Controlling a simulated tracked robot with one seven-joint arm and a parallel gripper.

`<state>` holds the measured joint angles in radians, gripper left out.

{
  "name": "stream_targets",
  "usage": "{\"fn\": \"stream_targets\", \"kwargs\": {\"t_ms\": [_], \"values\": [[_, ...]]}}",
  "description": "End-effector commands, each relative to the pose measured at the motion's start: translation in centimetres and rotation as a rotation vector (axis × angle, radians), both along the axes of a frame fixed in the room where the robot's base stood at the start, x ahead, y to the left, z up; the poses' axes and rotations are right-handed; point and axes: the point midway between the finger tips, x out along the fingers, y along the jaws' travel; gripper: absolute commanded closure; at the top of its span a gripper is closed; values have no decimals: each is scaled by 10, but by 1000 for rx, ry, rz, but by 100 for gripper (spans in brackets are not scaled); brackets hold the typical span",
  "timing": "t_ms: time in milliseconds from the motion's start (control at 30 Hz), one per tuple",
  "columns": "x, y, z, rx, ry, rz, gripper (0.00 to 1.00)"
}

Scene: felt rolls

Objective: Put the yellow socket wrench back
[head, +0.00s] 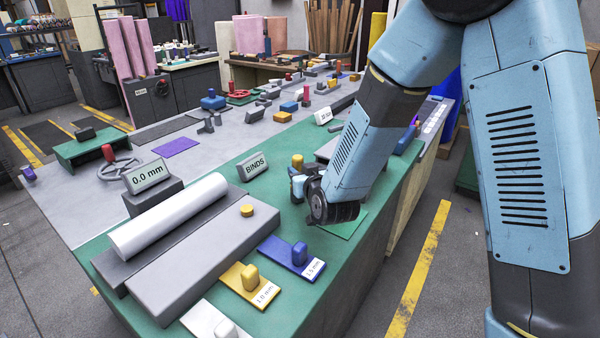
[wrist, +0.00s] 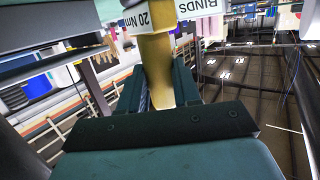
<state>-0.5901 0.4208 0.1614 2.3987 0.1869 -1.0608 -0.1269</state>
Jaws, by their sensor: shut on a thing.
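My gripper (head: 297,182) is low over the green bench top, right of the BINDS sign. It is shut on a yellow handle, which I take for the yellow socket wrench; its top shows as a small yellow knob (head: 297,160). In the wrist view the yellow wrench (wrist: 157,68) stands between the two dark fingers of my gripper (wrist: 158,88). The wrench's other end and any contact with the bench are hidden.
A blue 1.5 mm plate (head: 275,250), a yellow 1.0 mm plate (head: 238,281) and a white plate (head: 197,318) lie along the near edge. A white roll (head: 170,215) lies left. The BINDS sign (head: 253,166) stands close left of my gripper. A green plate (head: 347,224) lies beneath my wrist.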

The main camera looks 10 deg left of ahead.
Motion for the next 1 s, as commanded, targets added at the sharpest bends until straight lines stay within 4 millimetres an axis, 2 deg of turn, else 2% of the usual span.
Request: {"fn": "stream_targets", "kwargs": {"t_ms": [767,800,1000], "values": [[0,1,-9,0,0,1,100],[0,1,-9,0,0,1,66],[0,1,-9,0,0,1,47]]}}
